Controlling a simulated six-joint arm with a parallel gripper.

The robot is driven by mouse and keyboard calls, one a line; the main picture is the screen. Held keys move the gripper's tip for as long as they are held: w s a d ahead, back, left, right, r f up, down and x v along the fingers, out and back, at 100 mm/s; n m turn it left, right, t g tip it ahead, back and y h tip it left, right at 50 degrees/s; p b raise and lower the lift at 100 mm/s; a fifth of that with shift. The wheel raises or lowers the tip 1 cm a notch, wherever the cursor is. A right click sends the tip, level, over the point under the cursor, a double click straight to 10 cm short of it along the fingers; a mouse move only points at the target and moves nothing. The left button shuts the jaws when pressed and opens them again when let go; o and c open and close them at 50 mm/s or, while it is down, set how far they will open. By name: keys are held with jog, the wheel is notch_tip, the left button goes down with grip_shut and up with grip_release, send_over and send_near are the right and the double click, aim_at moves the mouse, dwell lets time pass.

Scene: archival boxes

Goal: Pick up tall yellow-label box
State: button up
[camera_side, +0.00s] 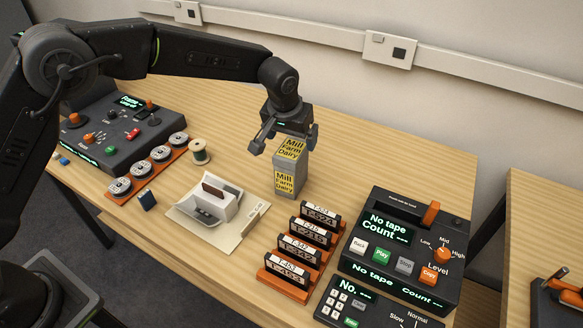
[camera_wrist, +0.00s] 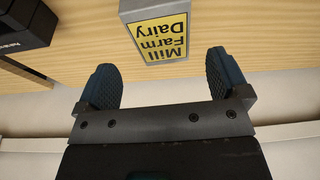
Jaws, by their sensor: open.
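The tall grey box (camera_side: 288,181) with yellow labels reading "Mill Farm Dairy" stands upright on the wooden table. In the wrist view its top with the yellow label (camera_wrist: 160,40) lies just beyond the fingertips, roughly centred between them. My gripper (camera_side: 284,141) is open above the box, its fingers spread to either side of the box's top. In the wrist view the two dark ridged fingers of my gripper (camera_wrist: 164,80) are wide apart with nothing between them. The box's lower part is hidden in the wrist view.
A rack of labelled cartridges (camera_side: 302,255) stands in front of the box. A black "No tape" console (camera_side: 400,245) is at right. An open tray with a white holder (camera_side: 218,210), a thread spool (camera_side: 199,152) and another console (camera_side: 115,130) are at left. Bare table lies behind the box.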

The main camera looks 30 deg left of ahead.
aim_at(291, 149)
jog(key=x, duration=0.7)
jog(key=shift+s+a+f, duration=0.2)
jog(key=shift+s, duration=0.05)
jog(key=shift+r, duration=0.1)
jog(key=c, duration=1.2)
